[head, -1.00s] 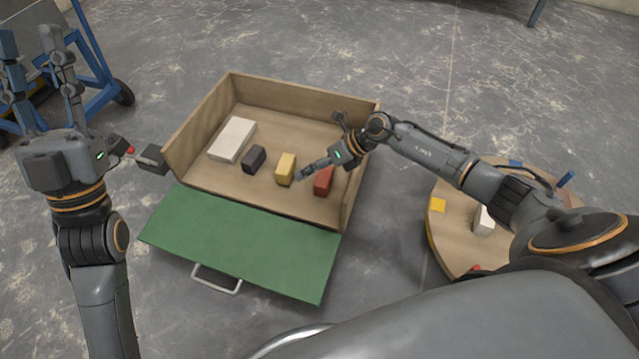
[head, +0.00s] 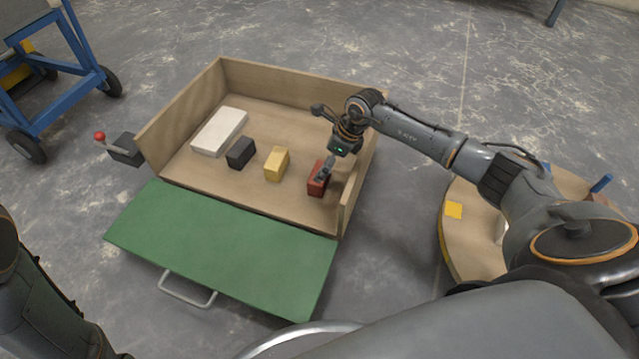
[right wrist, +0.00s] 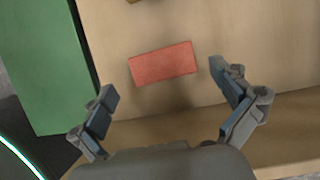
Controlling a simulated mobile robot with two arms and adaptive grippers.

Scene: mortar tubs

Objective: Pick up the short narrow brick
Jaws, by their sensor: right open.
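Several bricks stand in a row in a wooden box: a large flat white brick (head: 219,132), a black brick (head: 241,153), a yellow brick (head: 277,163) and a red brick (head: 316,185). The pictures do not settle which one the task names. My right gripper (head: 326,170) is above the red brick and partly covers it. In the right wrist view my open right gripper (right wrist: 163,80) has its fingers on either side of the red brick (right wrist: 163,63), with nothing held. My left gripper is out of view; only part of my left arm shows at lower left.
The box (head: 300,82) has raised wooden walls and a lowered green flap (head: 225,250) with a metal handle. A lever with a red knob (head: 99,136) is at its left. A round wooden table (head: 462,235) stands right, a blue cart (head: 62,85) upper left.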

